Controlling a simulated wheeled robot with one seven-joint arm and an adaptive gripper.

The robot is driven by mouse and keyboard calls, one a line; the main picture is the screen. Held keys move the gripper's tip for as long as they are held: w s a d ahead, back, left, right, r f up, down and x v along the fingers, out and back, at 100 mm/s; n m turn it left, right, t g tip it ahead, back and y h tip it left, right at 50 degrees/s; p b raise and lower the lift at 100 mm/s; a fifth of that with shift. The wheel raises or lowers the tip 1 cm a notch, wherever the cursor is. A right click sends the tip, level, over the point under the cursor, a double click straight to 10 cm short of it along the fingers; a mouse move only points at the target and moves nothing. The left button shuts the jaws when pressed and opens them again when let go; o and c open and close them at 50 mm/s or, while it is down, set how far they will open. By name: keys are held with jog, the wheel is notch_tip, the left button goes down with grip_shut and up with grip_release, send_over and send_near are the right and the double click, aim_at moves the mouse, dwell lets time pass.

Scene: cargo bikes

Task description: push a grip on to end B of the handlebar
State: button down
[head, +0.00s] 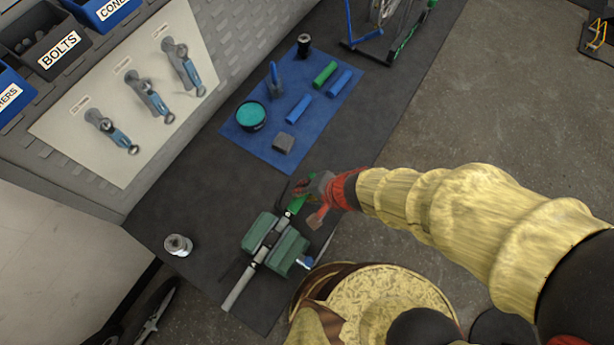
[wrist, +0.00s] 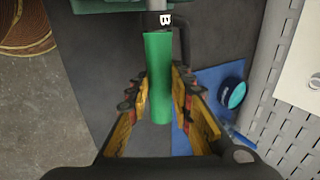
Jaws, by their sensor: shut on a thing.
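A green grip (wrist: 158,75) is held between the two fingers of my gripper (wrist: 160,100), its far end pointing toward a dark piece marked B (wrist: 166,20). The same grip (head: 295,206) shows in the head view below my gripper (head: 309,190). The silver handlebar (head: 242,288) is clamped in a green vise (head: 262,232) on the dark bench mat. The held grip lines up roughly with the bar's upper end. I cannot tell whether the grip is around the bar end or only against it.
A blue mat (head: 258,150) carries a loose green grip (head: 325,74), blue grips (head: 299,108), a teal-topped tin (head: 250,116) and a grey block (head: 283,143). A metal cup (head: 178,245) stands left of the vise. Tools hang on a wall panel (head: 80,140).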

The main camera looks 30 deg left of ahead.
jog(key=shift+s+f, duration=0.1)
jog(key=shift+s, duration=0.45)
dwell(0.6)
jog(key=c, duration=1.5)
grip_release()
jog(key=shift+w, duration=0.1)
